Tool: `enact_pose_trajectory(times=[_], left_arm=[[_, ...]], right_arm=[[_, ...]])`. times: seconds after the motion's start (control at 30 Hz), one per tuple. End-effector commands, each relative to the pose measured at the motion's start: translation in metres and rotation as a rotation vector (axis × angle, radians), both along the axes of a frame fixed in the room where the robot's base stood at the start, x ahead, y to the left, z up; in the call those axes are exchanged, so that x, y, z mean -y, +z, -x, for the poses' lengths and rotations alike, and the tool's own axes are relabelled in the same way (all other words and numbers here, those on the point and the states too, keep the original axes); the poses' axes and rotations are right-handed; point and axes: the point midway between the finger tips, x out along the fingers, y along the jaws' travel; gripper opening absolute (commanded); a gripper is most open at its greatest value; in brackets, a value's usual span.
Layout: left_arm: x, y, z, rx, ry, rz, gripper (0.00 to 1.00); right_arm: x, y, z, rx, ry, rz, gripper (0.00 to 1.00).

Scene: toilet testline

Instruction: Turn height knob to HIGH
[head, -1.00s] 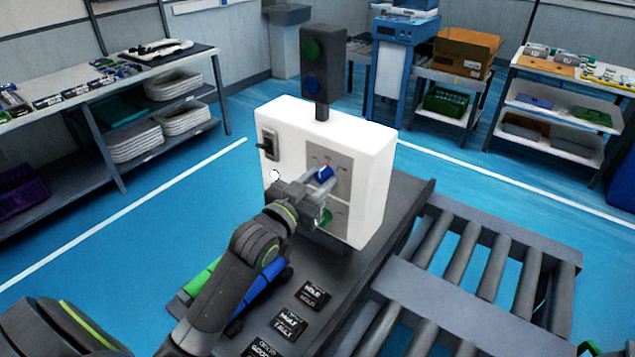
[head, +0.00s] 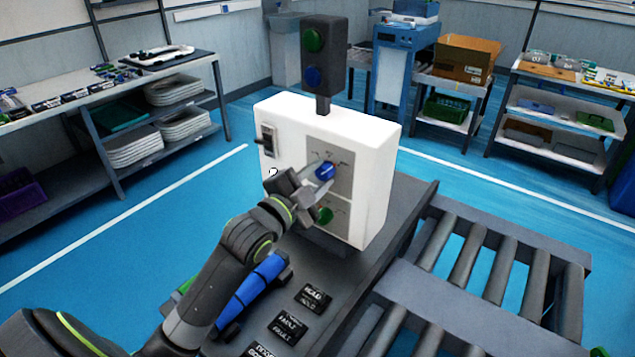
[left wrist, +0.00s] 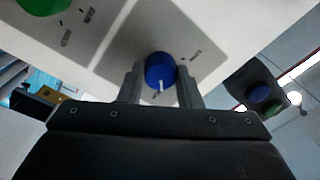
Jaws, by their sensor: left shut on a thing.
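The height knob seems to be the blue knob (head: 325,171) on the grey panel of the white control box (head: 290,112). It also shows in the left wrist view (left wrist: 160,70), with a white pointer line on its face. My left gripper (head: 316,178) is shut on this knob, one finger on each side; in the left wrist view the fingers (left wrist: 161,88) flank it. The panel lettering is too small to read. A green knob (head: 325,215) sits below the blue one. My right gripper is not in view.
A signal post (head: 324,60) with green and blue lamps stands on the box. A black switch (head: 267,141) is on its left part. Labelled black plates (head: 313,298) lie on the bench in front. A roller conveyor (head: 490,260) is at the right.

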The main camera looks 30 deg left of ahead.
Motion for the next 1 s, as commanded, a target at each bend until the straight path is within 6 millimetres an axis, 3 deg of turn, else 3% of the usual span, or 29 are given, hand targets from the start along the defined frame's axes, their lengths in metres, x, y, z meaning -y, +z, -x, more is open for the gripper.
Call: enact_pose_trajectory(times=[0.4, 0.9, 0.93, 1.0], left_arm=[[-0.0003, -0.0011, 0.0, 0.021, 0.0, -0.163, 0.08], [-0.0005, -0.0008, 0.0, 0.023, 0.0, -0.179, 0.08], [-0.0004, -0.0008, 0.0, 0.023, 0.0, -0.179, 0.34], [-0.0004, -0.0008, 0.0, 0.023, 0.0, -0.179, 0.43]], right_arm=[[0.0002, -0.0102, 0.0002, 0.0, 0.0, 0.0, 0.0], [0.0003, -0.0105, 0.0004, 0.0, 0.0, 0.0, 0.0], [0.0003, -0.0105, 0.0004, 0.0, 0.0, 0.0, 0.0], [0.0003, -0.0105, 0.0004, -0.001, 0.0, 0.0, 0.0]])
